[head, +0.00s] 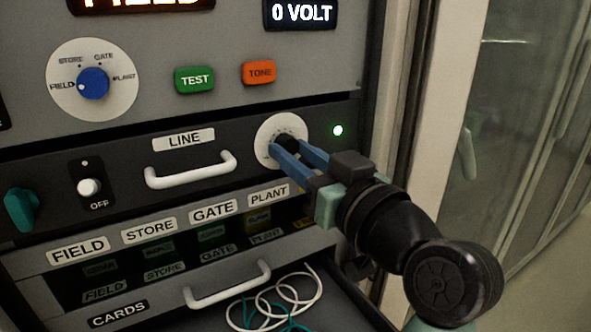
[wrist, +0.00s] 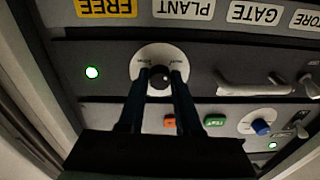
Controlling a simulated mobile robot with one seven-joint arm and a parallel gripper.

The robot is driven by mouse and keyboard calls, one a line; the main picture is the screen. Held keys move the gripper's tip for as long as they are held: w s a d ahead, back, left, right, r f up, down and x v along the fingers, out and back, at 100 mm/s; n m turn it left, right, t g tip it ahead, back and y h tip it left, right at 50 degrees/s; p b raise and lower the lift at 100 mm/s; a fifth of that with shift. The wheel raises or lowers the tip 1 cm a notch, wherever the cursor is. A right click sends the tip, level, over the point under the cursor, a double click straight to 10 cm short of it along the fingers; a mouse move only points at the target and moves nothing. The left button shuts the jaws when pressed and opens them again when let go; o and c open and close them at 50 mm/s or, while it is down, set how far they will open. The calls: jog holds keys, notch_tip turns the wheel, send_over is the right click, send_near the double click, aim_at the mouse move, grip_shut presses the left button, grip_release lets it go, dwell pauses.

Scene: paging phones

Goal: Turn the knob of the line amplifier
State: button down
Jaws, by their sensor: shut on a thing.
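The line amplifier (head: 110,168) is the dark panel labelled LINE. Its black knob (head: 291,143) sits on a white round dial (head: 272,130) at the panel's right end. My gripper (head: 291,150) comes in from the right, with its blue fingers shut on the knob. In the wrist view the knob (wrist: 159,79) shows between the two fingertips, with the white dial (wrist: 150,56) around it. The fingers hide part of the knob and dial, so I cannot read the pointer.
A green light (head: 338,130) glows right of the dial. A white handle (head: 190,173) and an OFF-labelled switch (head: 88,187) lie to the left. Above are a blue selector knob (head: 93,83), a green TEST button (head: 195,79) and an orange TONE button (head: 259,72). An open drawer with cables (head: 275,308) is below.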

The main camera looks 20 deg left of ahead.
jog(key=shift+r+n+b, duration=0.1)
jog(key=shift+n+b, duration=0.2)
jog(key=shift+n, duration=0.2)
jog(key=c, duration=0.6)
grip_release()
jog(key=v, duration=1.3)
